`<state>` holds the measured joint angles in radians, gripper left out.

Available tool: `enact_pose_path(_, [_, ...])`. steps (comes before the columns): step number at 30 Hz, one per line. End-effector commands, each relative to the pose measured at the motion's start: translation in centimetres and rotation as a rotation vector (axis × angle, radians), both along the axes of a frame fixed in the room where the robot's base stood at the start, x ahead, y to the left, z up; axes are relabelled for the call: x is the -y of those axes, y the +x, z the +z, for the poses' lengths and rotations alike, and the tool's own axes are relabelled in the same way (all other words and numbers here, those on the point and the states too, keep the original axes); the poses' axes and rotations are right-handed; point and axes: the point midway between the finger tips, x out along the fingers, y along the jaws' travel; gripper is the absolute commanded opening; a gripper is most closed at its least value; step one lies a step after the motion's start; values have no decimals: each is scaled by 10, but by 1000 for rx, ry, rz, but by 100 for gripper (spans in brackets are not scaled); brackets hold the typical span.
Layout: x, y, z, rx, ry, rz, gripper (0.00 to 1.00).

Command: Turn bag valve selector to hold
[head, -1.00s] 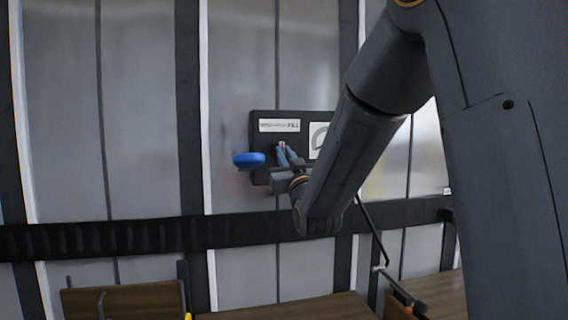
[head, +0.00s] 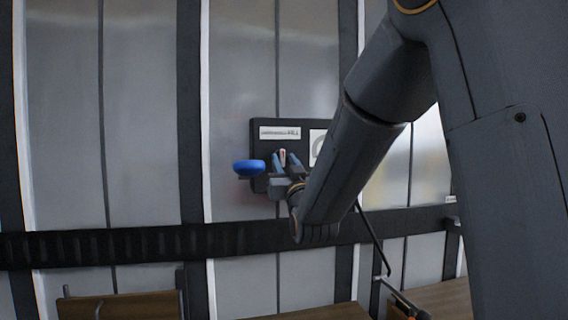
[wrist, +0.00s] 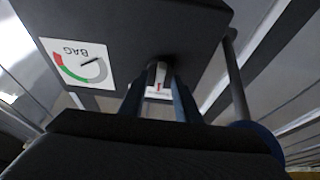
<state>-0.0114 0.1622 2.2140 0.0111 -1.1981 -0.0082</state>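The valve box (head: 257,138) is a dark panel on the wall, with a label ending in "FILL" at its top. The bag valve selector (head: 283,157) is a small pale lever on its front; in the wrist view the selector (wrist: 158,76) shows a red mark near its tip. My gripper (head: 285,161) is in front of the box, its blue fingers on either side of the selector. In the wrist view my gripper (wrist: 159,88) has its fingers apart, with the selector between them and a narrow gap visible. The selector's base is partly hidden.
A blue knob (head: 249,167) sticks out left of the box. A white "BAG" gauge (wrist: 78,62) with red and green arcs is on the box face; my arm partly covers it in the head view. A dark rail (head: 120,243) runs below, above brown boards (head: 120,306).

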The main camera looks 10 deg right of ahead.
Motion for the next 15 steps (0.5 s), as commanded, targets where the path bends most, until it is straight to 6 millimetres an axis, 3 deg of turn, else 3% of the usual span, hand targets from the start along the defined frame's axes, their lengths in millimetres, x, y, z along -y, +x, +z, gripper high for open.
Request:
enact_pose_path(7, [0,-6,-3,0,0,0,30])
enact_pose_path(15, [0,-45,-20,0,0,0,30])
